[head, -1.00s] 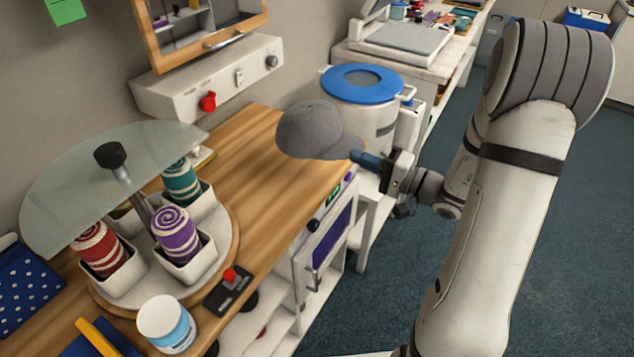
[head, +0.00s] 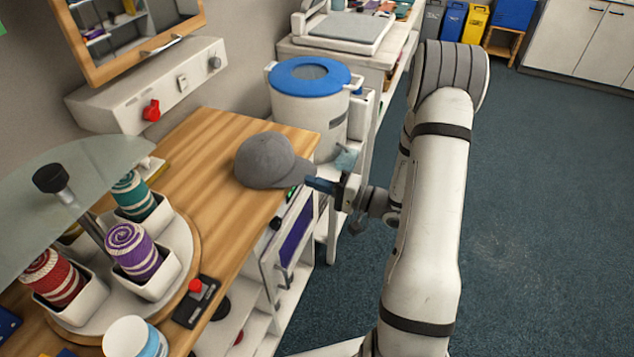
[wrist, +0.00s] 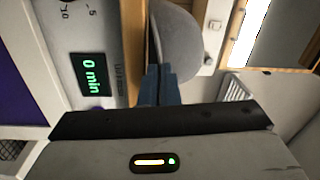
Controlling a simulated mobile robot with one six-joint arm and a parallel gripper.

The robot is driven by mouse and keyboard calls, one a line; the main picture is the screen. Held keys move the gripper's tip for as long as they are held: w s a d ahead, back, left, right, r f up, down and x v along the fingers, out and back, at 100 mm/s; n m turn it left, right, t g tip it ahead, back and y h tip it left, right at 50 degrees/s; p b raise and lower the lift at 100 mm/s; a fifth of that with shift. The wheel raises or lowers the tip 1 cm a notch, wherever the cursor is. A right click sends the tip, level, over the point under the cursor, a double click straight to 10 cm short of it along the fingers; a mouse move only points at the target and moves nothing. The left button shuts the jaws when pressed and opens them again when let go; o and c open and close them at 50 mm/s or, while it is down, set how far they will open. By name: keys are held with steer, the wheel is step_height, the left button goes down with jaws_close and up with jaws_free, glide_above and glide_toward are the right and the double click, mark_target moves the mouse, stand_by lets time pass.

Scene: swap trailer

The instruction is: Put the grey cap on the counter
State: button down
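The grey cap (head: 265,159) sits crown up on the wooden counter (head: 196,162), close to its right front edge, with its brim toward my gripper. My gripper (head: 330,172) is just right of the brim, beyond the counter edge.
A carousel (head: 190,236) with rolled towels in white cups fills the counter's near left. A white tub (head: 126,338) and a red-knobbed switch box (head: 197,302) stand near it. A blue-lidded pot (head: 309,105) stands behind the cap. Bare counter lies left of the cap.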

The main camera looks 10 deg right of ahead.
steer(key=shift+f+b, duration=0.25)
steer(key=shift+b, duration=0.05)
steer(key=c, duration=1.7)
jaws_free()
steer(key=shift+r, duration=0.1)
